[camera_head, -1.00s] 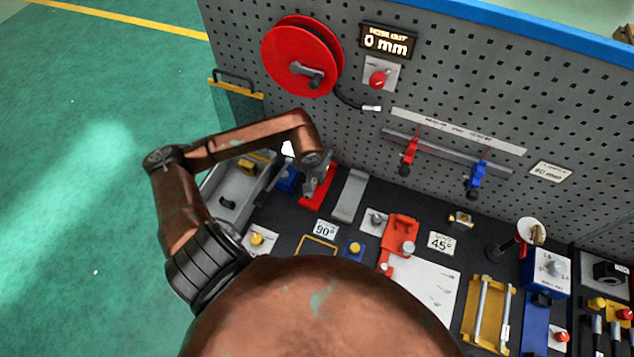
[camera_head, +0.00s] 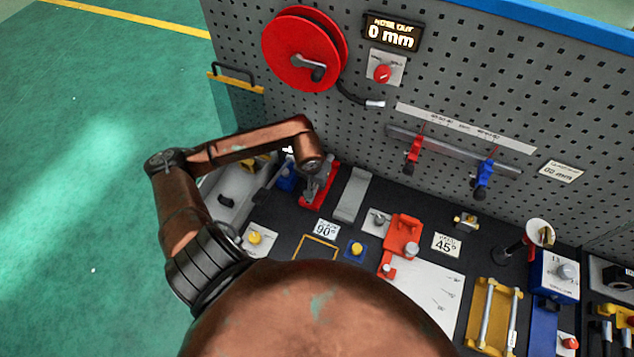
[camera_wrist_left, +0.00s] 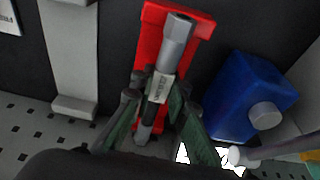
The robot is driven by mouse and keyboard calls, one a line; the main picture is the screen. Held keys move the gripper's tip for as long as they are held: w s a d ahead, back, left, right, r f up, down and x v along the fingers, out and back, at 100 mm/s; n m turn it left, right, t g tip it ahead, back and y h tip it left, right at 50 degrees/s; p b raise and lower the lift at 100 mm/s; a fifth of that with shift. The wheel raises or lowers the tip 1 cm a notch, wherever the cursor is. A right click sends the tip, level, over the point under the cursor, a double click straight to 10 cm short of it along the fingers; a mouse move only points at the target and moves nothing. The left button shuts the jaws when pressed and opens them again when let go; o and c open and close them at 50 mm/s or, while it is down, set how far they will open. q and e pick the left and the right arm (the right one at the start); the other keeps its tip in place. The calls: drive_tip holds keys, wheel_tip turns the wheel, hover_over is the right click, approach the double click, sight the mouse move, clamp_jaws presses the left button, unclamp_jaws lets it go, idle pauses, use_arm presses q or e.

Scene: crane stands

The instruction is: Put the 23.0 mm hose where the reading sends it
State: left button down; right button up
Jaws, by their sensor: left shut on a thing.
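My left gripper (camera_head: 317,186) is over the red rest (camera_head: 331,174) at the back of the bench. In the left wrist view, its fingers (camera_wrist_left: 154,92) are shut on a hose (camera_wrist_left: 175,42) with a grey metal end, a dark body and a white label. The label is too small to read. The hose lies along the red rest (camera_wrist_left: 205,24); I cannot tell whether it touches it. In the head view the hose is mostly hidden by the gripper. The lit display (camera_head: 391,32) reads "HOSE OUT 0 mm". My right gripper is not in view.
A blue box (camera_wrist_left: 232,88) with a grey knob is close beside the gripper. A grey channel (camera_head: 352,194) lies on the other side. The red reel (camera_head: 297,50) and the rail with red and blue clamps (camera_head: 450,151) are on the pegboard.

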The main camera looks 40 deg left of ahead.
use_arm(q)
drive_tip(key=c, duration=1.8)
unclamp_jaws()
drive_tip(key=a+v, duration=0.1)
drive_tip(key=v, duration=1.1)
drive_tip(key=shift+d, duration=0.45)
drive_tip(key=shift+r, duration=0.1)
